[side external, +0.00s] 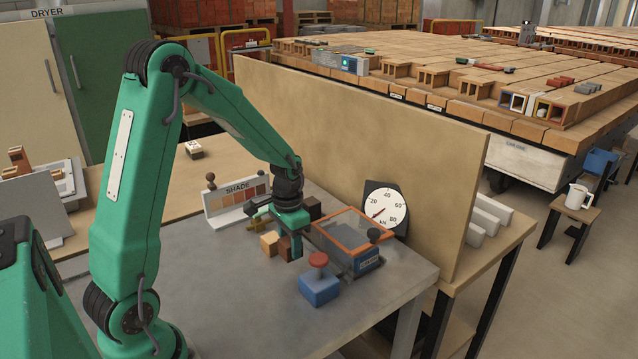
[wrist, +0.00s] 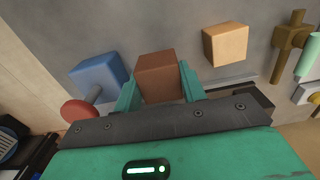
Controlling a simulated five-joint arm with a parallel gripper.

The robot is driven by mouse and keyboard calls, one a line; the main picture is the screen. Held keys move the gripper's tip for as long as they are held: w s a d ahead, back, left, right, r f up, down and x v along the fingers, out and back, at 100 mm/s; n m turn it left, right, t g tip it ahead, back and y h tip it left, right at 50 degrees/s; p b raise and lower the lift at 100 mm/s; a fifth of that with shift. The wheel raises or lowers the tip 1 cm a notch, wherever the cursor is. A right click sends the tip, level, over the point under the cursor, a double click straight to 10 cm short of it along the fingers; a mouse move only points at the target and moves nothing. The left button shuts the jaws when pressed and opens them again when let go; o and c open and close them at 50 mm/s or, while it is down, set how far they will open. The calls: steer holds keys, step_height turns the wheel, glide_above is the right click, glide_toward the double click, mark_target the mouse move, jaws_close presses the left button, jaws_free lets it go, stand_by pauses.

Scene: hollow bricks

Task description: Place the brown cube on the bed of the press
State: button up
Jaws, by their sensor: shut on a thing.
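The brown cube (wrist: 158,77) is between the two green fingers of my gripper (wrist: 157,84) in the wrist view, and both fingers are closed against its sides. In the side external view my gripper (side external: 286,238) points down over the grey table, partly hiding the brown cube (side external: 284,247). I cannot tell whether the cube touches the table. The press (side external: 368,262), with an orange-rimmed clear guard (side external: 350,229) and a dark knob, stands just right of my gripper. Its bed is largely hidden behind the guard.
A tan cube (side external: 269,243) sits close left of my gripper. A blue box (side external: 319,288) with a red button (side external: 318,259) stands in front of the press. A shade board (side external: 238,200), a dial gauge (side external: 385,208) and a tan partition (side external: 360,150) are behind. The table's front left is clear.

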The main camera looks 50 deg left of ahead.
steer(key=shift+f, duration=2.25)
steer(key=shift+f, duration=0.2)
steer(key=o, duration=1.1)
steer(key=shift+c, duration=0.2)
steer(key=shift+r, duration=3.75)
steer(key=shift+s+r, duration=0.1)
steer(key=shift+r, duration=0.05)
